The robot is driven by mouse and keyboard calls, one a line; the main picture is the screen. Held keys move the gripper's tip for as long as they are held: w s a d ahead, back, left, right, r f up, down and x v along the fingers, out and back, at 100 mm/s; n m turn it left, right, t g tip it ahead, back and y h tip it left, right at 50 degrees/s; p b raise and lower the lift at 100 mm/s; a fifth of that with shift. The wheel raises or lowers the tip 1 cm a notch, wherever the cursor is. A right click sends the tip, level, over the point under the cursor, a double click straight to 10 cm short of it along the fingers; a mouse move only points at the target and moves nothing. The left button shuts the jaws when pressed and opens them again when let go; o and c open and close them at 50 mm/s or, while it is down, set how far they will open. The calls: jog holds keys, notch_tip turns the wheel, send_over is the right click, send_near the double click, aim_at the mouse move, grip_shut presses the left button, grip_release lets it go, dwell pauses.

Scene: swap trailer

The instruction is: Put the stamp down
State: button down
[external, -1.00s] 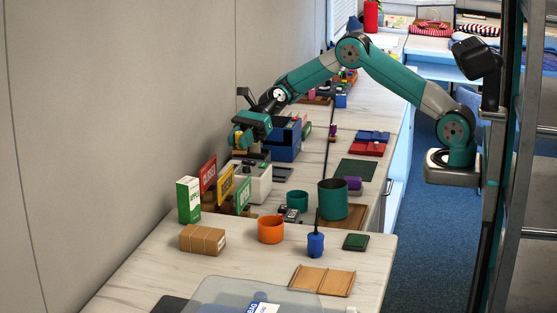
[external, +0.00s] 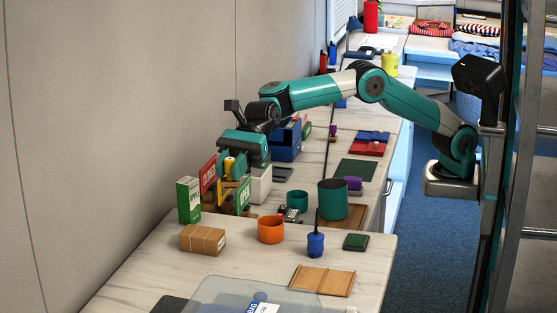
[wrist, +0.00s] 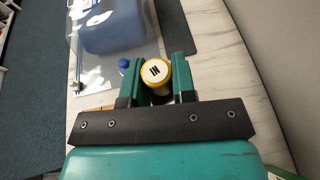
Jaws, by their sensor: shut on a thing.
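The stamp (wrist: 157,75) has a yellow body with a white round top bearing dark lettering. It stands between the two green fingers of my gripper (wrist: 156,82) in the wrist view, and the fingers are shut on it. In the external view, my gripper (external: 230,172) hangs over the left part of the counter with the yellow stamp (external: 229,165) below the wrist. It is beside the small signs. My gripper hides the yellow sign for the most part. The stamp's lower end is hidden, so I cannot tell whether it touches anything.
A red sign (external: 208,174) and a green sign (external: 243,196) stand close to my gripper, with a green-and-white carton (external: 188,200) at left. Bare counter (external: 150,265) shows at front left.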

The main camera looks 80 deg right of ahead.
notch_tip(320, 180, down, 20)
jog(key=shift+b, duration=0.7)
jog(key=shift+f, duration=0.15)
jog(key=c, duration=0.9)
grip_release()
jog(key=shift+d+r, duration=0.15)
jog(key=shift+r, duration=0.05)
jog(key=shift+v, duration=1.2)
notch_tip(320, 180, up, 7)
jog(key=shift+d+r, duration=0.1)
jog(key=shift+d, duration=0.05)
